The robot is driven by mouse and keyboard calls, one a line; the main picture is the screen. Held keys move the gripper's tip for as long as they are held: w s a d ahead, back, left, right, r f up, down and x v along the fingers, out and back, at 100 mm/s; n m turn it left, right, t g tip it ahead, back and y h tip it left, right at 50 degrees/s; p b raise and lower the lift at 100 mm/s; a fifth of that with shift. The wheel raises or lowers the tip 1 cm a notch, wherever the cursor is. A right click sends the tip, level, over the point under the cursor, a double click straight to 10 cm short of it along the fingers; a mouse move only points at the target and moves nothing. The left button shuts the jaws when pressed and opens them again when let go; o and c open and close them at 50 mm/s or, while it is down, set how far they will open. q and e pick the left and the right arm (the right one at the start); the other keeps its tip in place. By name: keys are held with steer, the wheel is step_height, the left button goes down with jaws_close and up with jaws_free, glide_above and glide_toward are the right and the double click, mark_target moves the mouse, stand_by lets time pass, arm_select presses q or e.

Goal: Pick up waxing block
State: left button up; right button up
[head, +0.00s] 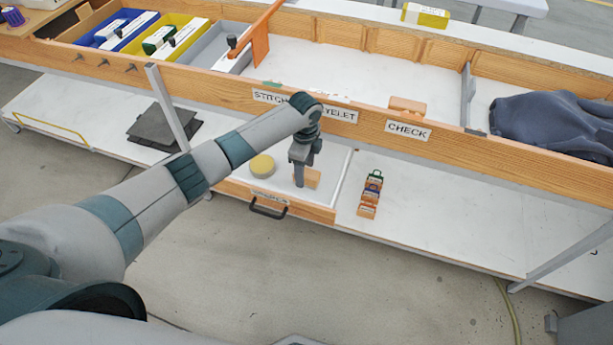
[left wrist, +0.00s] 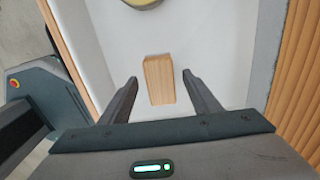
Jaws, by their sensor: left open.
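A wooden block (head: 313,178), which looks like the waxing block, lies in the open white drawer (head: 333,192) below the bench front. My left gripper (head: 299,181) points down into the drawer and hides part of the block in the head view. In the left wrist view the block (left wrist: 159,82) shows between the two open fingers (left wrist: 160,79), with a gap on each side. I cannot tell the exact height of the fingertips over it. My right gripper is not in view.
A round yellow cake (head: 262,166) lies in the drawer left of the block. The drawer front has a black handle (head: 268,209). Small labelled blocks (head: 370,195) stand on the shelf to the right. The bench's wooden front rail (head: 360,118) runs above the drawer.

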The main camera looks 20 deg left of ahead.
arm_select(q)
steer(key=shift+f, duration=1.1)
steer(key=c, duration=1.2)
